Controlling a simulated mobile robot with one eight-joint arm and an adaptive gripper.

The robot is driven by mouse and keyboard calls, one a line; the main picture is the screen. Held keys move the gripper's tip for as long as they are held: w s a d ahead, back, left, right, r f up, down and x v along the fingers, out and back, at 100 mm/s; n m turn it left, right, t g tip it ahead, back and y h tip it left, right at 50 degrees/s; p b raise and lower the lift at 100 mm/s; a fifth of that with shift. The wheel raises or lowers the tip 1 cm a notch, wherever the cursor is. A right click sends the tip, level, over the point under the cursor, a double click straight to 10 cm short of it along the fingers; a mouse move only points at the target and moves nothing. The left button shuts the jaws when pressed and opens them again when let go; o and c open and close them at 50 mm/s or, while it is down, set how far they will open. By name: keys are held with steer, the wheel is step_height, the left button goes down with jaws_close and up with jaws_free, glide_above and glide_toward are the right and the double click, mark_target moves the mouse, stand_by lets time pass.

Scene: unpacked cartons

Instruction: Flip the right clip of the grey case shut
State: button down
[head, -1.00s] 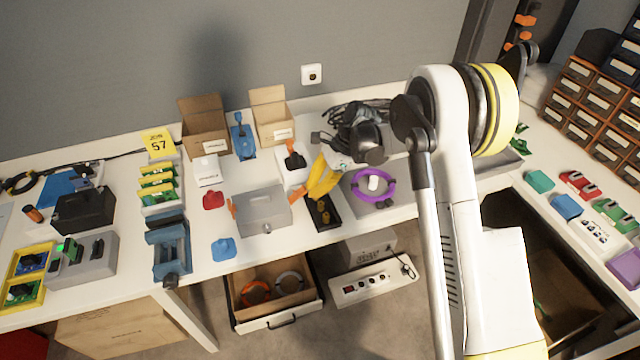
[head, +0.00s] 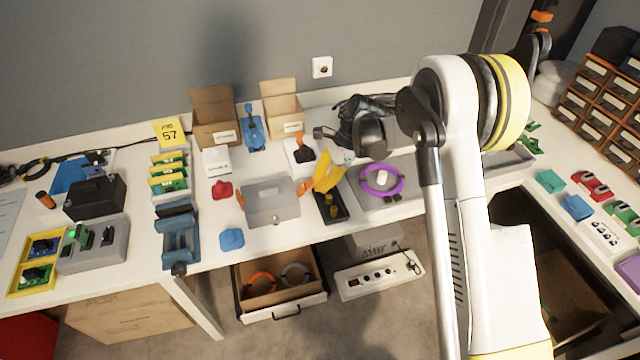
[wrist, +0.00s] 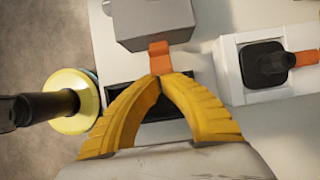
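The grey case (head: 272,203) lies closed on the white bench, and its near part shows at the top of the wrist view (wrist: 150,22). Its orange right clip (wrist: 160,57) sticks out from the case side toward my gripper. The orange left clip (head: 240,199) shows at the other side. My gripper (wrist: 162,78) has its yellow fingertips together at the outer end of the right clip; contact cannot be told. In the head view my gripper (head: 324,180) is just right of the case. The fingertips partly hide the clip's end.
A black tray with yellow pieces (head: 330,211) lies beneath my gripper. A white box with a black and orange switch (head: 302,153) stands behind it. A purple ring (head: 381,181) is to the right. A blue piece (head: 231,239) and a red piece (head: 222,190) lie left of the case.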

mark_target(311, 184)
steer(key=shift+r, duration=0.15)
steer(key=shift+s+a+r+t+h+p, duration=0.15)
steer(key=shift+a+r+h+p, duration=0.15)
steer(key=shift+h, duration=0.25)
steer(key=shift+a+r+t+h+p, duration=0.2)
steer(key=shift+r+h+p, duration=0.2)
steer(key=shift+h, duration=0.2)
steer(key=shift+s+a+r+t+h+p, duration=0.15)
steer(key=shift+a+r+h+p, duration=0.1)
steer(key=shift+h+p, duration=0.25)
steer(key=h, duration=0.1)
steer(key=a+h, duration=0.1)
steer(key=r+t+h, duration=0.1)
steer(key=h, duration=0.1)
steer(key=shift+s+a+r, duration=0.1)
steer(key=shift+s+a, duration=0.05)
steer(key=shift+a, duration=0.15)
steer(key=shift+d, duration=0.1)
steer(key=shift+r, duration=0.1)
steer(key=shift+r+p, duration=0.5)
steer(key=shift+r, duration=0.2)
